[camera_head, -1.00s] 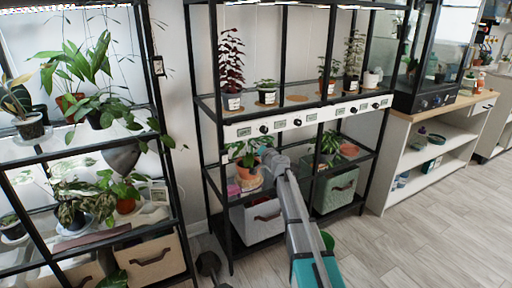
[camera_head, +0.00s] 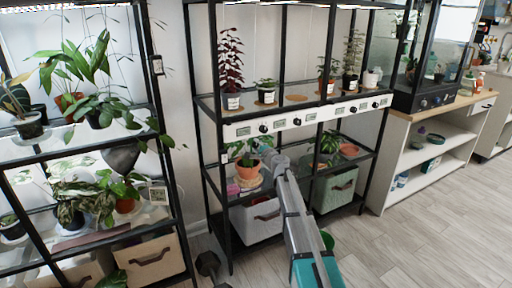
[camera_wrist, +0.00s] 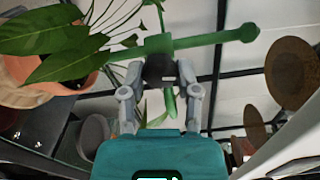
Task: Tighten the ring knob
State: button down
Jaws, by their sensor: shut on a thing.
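In the wrist view a dark round knob (camera_wrist: 159,68) with a small pale mark sits between the two grey fingers of my gripper (camera_wrist: 160,80). My gripper is shut on it. A green crossbar (camera_wrist: 208,40) with a round end runs behind the knob, and a green post hangs below it. In the head view my gripper (camera_head: 277,163) is at the middle shelf of the centre rack, just right of a potted plant. The knob cannot be made out there.
A terracotta pot (camera_head: 247,170) with a leafy plant stands close to the left of my gripper; its pot (camera_wrist: 50,80) and leaves also crowd the wrist view's left side. A white panel with black knobs (camera_head: 298,121) runs above. Bins (camera_head: 255,222) stand below.

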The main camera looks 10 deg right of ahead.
jog(key=m, duration=0.5)
jog(key=shift+m, duration=0.3)
jog(key=shift+a+f+m, duration=0.1)
jog(key=shift+m, duration=2.2)
jog(key=shift+c, duration=1.8)
grip_release()
jog(key=shift+s, duration=0.1)
jog(key=v, duration=1.2)
